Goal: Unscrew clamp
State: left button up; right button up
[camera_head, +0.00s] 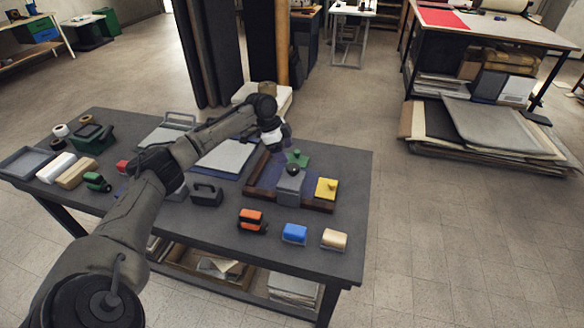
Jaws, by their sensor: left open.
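My left arm reaches in from the lower left, and its left gripper (284,155) points down over the wooden frame (252,190) at the right half of the table. The gripper is open; its fingertips are small and hard to make out. Just beside and below it are a green knob-like piece (299,158), a grey block (290,189) with a dark round knob on top, and a yellow block (326,188) with a small knob. These sit in or at the frame. I cannot tell which of them is the clamp. My right gripper is not in view.
The dark table (330,262) also bears an orange-and-black block (251,221), a blue block (294,233), a tan block (334,239) and a black handled piece (206,194). A grey tray (28,163) lies far left. The table's right edge is clear.

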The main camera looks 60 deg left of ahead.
aim_at(293, 167)
pick_arm(q)
jog(key=shift+b+x, duration=0.5)
jog(key=shift+x, duration=2.95)
